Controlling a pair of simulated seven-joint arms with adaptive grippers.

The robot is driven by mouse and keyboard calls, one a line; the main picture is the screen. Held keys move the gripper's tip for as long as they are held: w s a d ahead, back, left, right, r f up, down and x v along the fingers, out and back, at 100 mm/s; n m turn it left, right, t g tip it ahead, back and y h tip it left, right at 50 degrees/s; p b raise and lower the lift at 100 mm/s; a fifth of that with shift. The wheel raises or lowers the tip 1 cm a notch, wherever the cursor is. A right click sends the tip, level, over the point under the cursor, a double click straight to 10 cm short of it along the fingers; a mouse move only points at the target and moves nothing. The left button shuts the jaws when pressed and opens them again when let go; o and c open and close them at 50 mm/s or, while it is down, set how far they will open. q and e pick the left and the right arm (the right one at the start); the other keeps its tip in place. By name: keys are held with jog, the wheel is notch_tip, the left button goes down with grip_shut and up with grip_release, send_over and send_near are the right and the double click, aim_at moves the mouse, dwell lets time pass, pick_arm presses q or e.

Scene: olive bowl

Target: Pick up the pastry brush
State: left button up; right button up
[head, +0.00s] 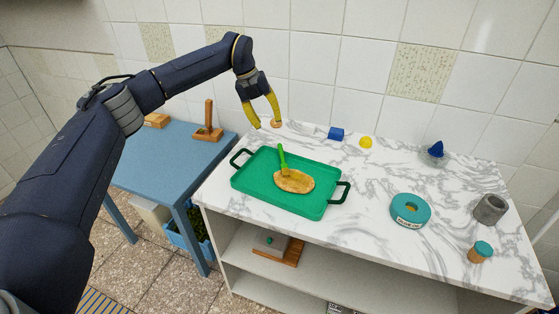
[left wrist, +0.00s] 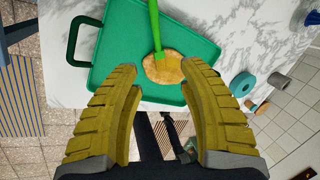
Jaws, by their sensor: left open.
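The pastry brush (head: 283,157) has a bright green handle and stands tilted up from a round flat tan dough or bread (head: 298,183) on a green tray (head: 257,180) with dark handles. In the left wrist view the brush (left wrist: 155,25) runs down from the top edge, its lower end over the bread (left wrist: 165,69). My left gripper (head: 266,123) has yellow fingers, spread open and empty. In the head view it is above and behind the tray, apart from the brush. My right gripper is not in view.
A teal ring (head: 410,210), grey cup (head: 490,209) and teal-lidded jar (head: 480,252) stand right on the marble counter (head: 350,250). A blue block (head: 336,133) and yellow ball (head: 366,142) lie at the back near the tiled wall. A blue table (head: 160,165) is left.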

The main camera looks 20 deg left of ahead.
aim_at(282, 157)
pick_arm(q)
jog(key=x, duration=1.7)
jog(key=shift+s+a+f, duration=0.1)
jog(key=shift+a+f, duration=0.1)
jog(key=shift+f, duration=0.05)
grip_shut()
